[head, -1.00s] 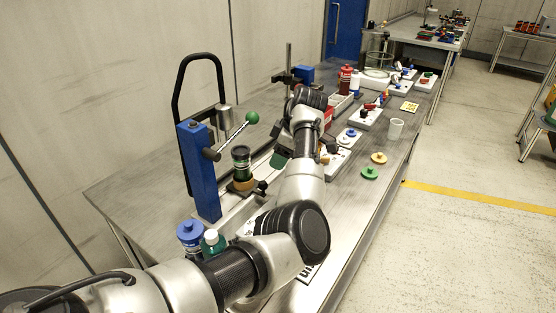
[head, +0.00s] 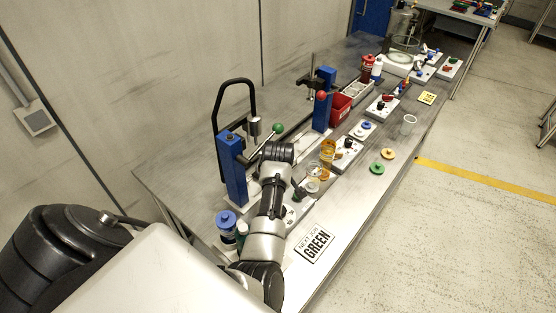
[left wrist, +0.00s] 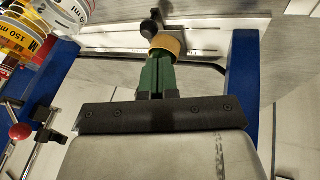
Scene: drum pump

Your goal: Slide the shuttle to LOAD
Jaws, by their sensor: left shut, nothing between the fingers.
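The shuttle shows in the left wrist view as a round yellow-tan piece (left wrist: 168,43) with a black knob (left wrist: 150,28) beside it, on a pale metal rail. My left gripper (left wrist: 160,62) has green fingers, shut and empty. Its tips are close to the yellow-tan piece; I cannot tell whether they touch it. In the head view my left arm hides the shuttle and my fingers, beside the blue press post (head: 232,170). No LOAD mark is readable. My right gripper is not in view.
A green-knobbed lever (head: 278,129) reaches out from the press. A second blue post (head: 324,98) and a red bin (head: 340,108) stand farther back. A blue-lidded jar (head: 226,220) is near the front. A GREEN sign (head: 314,246) lies near the bench's front edge.

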